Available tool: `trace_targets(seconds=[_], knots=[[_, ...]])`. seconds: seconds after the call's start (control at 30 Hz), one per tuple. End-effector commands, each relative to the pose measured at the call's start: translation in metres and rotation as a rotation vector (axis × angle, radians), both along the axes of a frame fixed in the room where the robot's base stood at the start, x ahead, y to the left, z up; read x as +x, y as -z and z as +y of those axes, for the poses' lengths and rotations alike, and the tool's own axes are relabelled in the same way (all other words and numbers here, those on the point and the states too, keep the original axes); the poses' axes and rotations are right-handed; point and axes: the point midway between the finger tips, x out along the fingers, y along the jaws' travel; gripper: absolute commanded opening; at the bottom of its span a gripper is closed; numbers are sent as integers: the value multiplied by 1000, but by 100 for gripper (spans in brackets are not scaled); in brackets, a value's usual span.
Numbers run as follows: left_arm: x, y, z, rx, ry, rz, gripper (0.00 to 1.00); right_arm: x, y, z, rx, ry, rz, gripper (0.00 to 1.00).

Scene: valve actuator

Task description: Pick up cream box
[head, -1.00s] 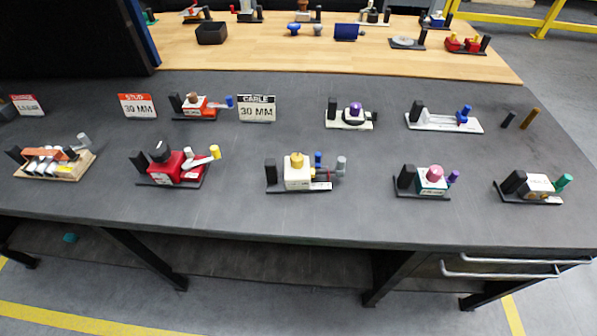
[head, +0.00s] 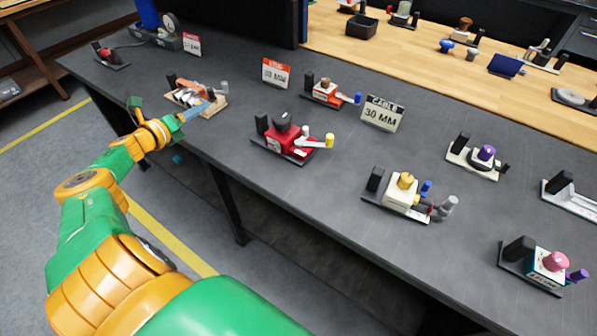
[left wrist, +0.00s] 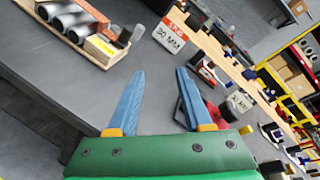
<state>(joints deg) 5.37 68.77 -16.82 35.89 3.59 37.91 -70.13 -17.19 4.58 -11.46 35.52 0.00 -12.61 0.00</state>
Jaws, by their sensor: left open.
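The cream box (head: 402,191) with a yellow knob on top sits on a dark base on the grey table, right of centre in the head view. A black block stands at its left, and blue and grey cylinders are at its right. My left gripper (head: 194,113) is well to the left of it, at the table's front edge beside the wooden-based device. In the left wrist view my left gripper (left wrist: 161,72) is open, with two blue fingers apart and nothing between them. I cannot make out the cream box there. My right gripper is not in view.
A red device (head: 286,140) stands between my left gripper and the cream box. The wooden-based device (head: 205,100) is close to the gripper. Signs (head: 382,114) stand behind. A pink-knobbed device (head: 545,265) is at the right. Bare table lies between the devices.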

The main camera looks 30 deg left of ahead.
Motion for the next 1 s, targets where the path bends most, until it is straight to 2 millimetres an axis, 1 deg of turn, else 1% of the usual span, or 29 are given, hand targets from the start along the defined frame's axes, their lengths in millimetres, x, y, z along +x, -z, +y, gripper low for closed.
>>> trace_targets(seconds=[0.03, 0.07, 0.1, 0.17, 0.2, 0.23, 0.27, 0.3, 0.33, 0.37, 0.4, 0.43, 0.47, 0.5, 0.57, 0.6, 0.7, 0.73, 0.8, 0.9, 1.0], knots=[[23, -23, 8, -193, -127, -158, 50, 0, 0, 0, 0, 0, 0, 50], [34, -23, 12, -359, -219, -233, 50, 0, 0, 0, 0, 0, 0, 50], [50, -18, 12, -604, -336, -321, 50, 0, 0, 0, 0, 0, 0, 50], [78, -7, 0, -1000, -490, -432, 50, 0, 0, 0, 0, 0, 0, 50], [101, -1, -18, -1284, -581, -483, 50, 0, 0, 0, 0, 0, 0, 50], [120, 3, -38, -1505, -644, -503, 50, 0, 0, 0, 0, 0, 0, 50], [142, 4, -64, -1732, -703, -502, 50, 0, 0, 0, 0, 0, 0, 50], [168, 3, -106, -1993, -777, -454, 50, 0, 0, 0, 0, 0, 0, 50], [182, 2, -139, -2131, -833, -387, 50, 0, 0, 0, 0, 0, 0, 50], [193, 2, -175, -2222, -888, -300, 50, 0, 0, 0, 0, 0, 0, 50], [202, 2, -225, -2284, -965, -168, 50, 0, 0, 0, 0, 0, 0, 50], [203, 3, -263, -2292, -1027, -68, 50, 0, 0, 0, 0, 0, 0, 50], [200, 2, -298, -2280, -1089, 18, 50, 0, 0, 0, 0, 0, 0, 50], [193, -2, -340, -2248, -1169, 112, 50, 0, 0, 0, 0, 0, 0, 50], [175, -11, -391, -2180, -1279, 204, 50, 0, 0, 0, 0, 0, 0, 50], [161, -18, -417, -2130, -1344, 232, 50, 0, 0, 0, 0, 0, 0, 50], [126, -37, -460, -2019, -1461, 231, 50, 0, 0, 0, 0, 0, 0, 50], [117, -42, -467, -1994, -1485, 218, 50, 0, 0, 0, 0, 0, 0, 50], [99, -52, -479, -1951, -1526, 184, 50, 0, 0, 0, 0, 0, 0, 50], [86, -60, -486, -1918, -1557, 147, 50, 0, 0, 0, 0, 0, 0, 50], [85, -57, -490, -1919, -1562, 142, 50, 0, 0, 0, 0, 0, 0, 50]])
